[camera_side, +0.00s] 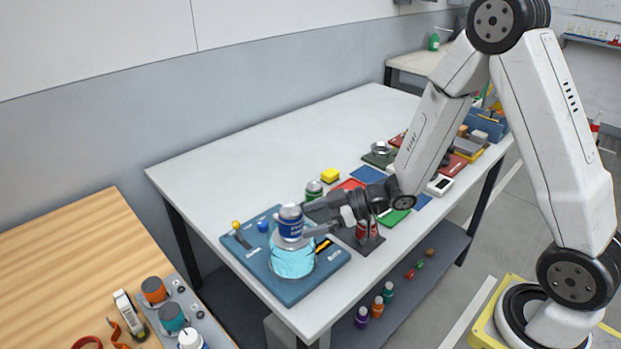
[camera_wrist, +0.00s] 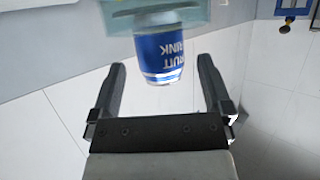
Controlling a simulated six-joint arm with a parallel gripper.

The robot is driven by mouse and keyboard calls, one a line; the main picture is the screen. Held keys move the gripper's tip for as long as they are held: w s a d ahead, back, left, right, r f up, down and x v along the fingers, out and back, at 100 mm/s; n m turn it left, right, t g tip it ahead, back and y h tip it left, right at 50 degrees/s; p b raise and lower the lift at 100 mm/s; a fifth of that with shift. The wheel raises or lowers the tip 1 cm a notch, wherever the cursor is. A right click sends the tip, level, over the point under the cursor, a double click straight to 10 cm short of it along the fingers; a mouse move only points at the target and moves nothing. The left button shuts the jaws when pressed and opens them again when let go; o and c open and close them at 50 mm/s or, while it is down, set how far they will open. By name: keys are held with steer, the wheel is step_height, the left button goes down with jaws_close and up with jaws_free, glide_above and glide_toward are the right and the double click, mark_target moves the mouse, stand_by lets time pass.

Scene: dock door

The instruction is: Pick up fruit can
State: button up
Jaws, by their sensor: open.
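The fruit can (camera_side: 290,222) is a blue can with a silvery top, upright above a clear vessel of light-blue liquid (camera_side: 292,262) in the side view. In the wrist view the can (camera_wrist: 162,55) appears upside down, with "FRUIT DRINK" lettering, against the pale teal vessel (camera_wrist: 190,16). Whether it floats or rests on something is unclear. My gripper (camera_side: 308,219) reaches in from the right, fingers open at can height. In the wrist view my gripper (camera_wrist: 161,66) has one finger on each side of the can, with visible gaps. How deep the can sits between them is unclear.
The vessel stands on a blue board (camera_side: 240,256) with a yellow-knobbed lever (camera_side: 236,226). A green can (camera_side: 314,189) and a red can (camera_side: 366,230) stand close to my gripper. The table's far left is clear.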

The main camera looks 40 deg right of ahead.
mark_target(291, 224)
steer(key=shift+x, duration=2.55)
jaws_close()
steer(key=shift+r, duration=0.1)
steer(key=shift+r, duration=4.9)
steer(key=shift+w+d, duration=0.1)
steer(key=shift+w, duration=0.05)
